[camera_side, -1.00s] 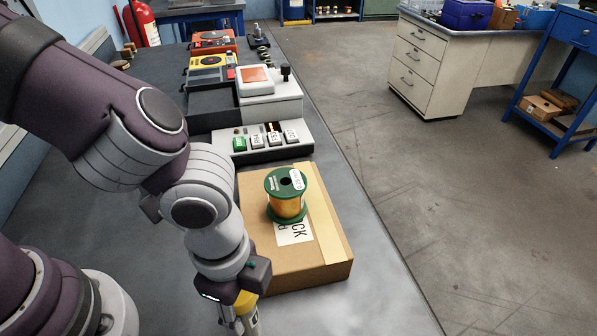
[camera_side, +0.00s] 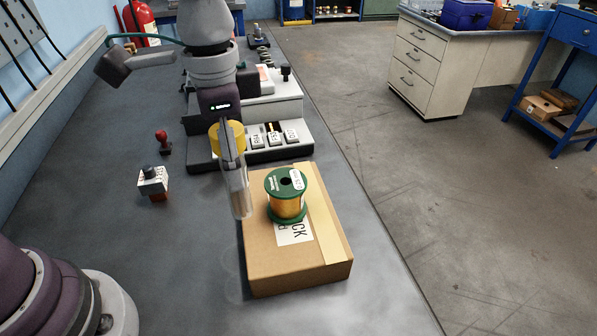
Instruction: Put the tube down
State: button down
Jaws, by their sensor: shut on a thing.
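The tube (camera_side: 240,196) is clear, with a brownish tint inside and a yellow cap (camera_side: 240,137) at its top. My gripper (camera_side: 231,158) points down and is shut on the tube near its capped end. The tube hangs nearly upright, tilted slightly, beside the left edge of the cardboard box. Its lower end looks above the bench top, but the exact height cannot be told. The gripper fingers cover part of the cap and upper tube.
A cardboard box (camera_side: 295,262) bears a green spool of copper wire (camera_side: 287,205). A grey device with labelled keys (camera_side: 275,137) stands behind. A small box with a knob (camera_side: 153,183) and a red-handled stamp (camera_side: 163,142) stand left. The bench (camera_side: 190,245) between is mostly clear.

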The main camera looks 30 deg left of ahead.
jog(key=w+a+n, duration=0.6)
jog(key=a+n, duration=0.2)
jog(key=a, duration=0.4)
jog(key=s+a+f+n, duration=0.1)
jog(key=s+a+f, duration=0.15)
jog(key=s, duration=0.45)
jog(key=s+a+f, duration=0.1)
jog(key=s+f, duration=0.2)
jog(key=s, duration=0.5)
jog(key=shift+w+a+f, duration=0.55)
jog(key=shift+w+f, duration=0.3)
jog(key=shift+w, duration=1.75)
jog(key=shift+w+a+f, duration=0.5)
jog(key=shift+w+f, duration=0.3)
jog(key=shift+w, duration=1.8)
jog(key=shift+w+a+f, duration=0.55)
jog(key=shift+w+f, duration=0.3)
jog(key=shift+w, duration=1.75)
jog(key=shift+f, duration=0.1)
jog(key=c, duration=1.3)
grip_release()
jog(key=shift+f, duration=0.1)
jog(key=o, duration=0.5)
